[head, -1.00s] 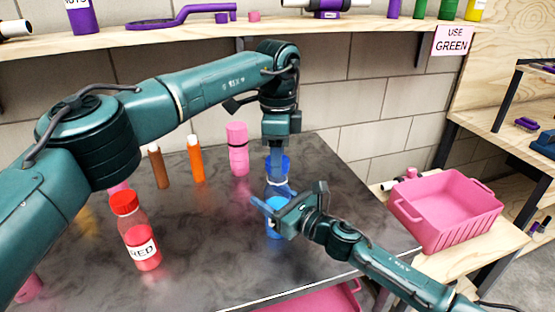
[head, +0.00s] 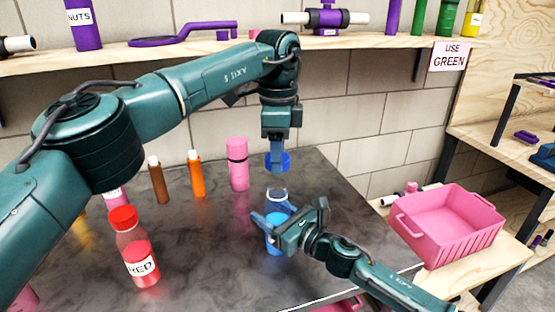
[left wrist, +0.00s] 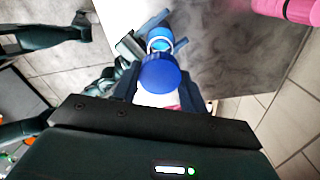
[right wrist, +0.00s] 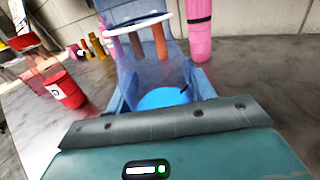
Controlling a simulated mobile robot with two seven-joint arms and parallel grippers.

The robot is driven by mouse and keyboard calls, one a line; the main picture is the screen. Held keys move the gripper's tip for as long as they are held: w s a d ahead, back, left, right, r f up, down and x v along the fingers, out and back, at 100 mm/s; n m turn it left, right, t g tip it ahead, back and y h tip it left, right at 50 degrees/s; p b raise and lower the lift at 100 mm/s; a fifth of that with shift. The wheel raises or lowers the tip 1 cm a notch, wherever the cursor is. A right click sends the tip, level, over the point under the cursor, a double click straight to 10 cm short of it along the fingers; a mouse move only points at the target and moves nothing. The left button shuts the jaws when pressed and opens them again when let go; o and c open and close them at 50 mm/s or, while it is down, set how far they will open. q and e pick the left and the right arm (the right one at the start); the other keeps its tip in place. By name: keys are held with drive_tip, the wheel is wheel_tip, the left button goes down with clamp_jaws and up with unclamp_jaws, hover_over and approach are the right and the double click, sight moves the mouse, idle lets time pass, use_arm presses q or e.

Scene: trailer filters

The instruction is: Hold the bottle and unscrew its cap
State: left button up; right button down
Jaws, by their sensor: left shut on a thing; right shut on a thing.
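The clear bottle (head: 276,232) with blue liquid stands upright on the dark table, its mouth uncovered. My right gripper (head: 268,220) is shut around its body. The blue cap (head: 283,162) is in my left gripper (head: 277,150), straight above the bottle, with a visible gap between them. In the left wrist view the cap (left wrist: 160,73) hides part of the bottle (left wrist: 158,42) behind it. In the right wrist view the bottle's open rim (right wrist: 140,22) and blue liquid (right wrist: 165,97) show between the fingers.
A red-capped bottle (head: 138,255) labelled RED stands at the left. Brown (head: 158,180), orange (head: 196,175) and pink (head: 238,165) bottles stand behind. A pink crate (head: 450,225) sits on the right-hand bench. A wooden shelf (head: 200,50) runs across the back wall.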

drive_tip(key=shift+c, duration=2.3)
unclamp_jaws()
drive_tip(key=v, duration=1)
drive_tip(key=shift+s+d+f+b, duration=0.1)
drive_tip(key=shift+s+d+b, duration=0.15)
drive_tip(key=shift+b, duration=0.1)
drive_tip(key=shift+s+d, duration=0.4)
drive_tip(key=shift+d, duration=0.1)
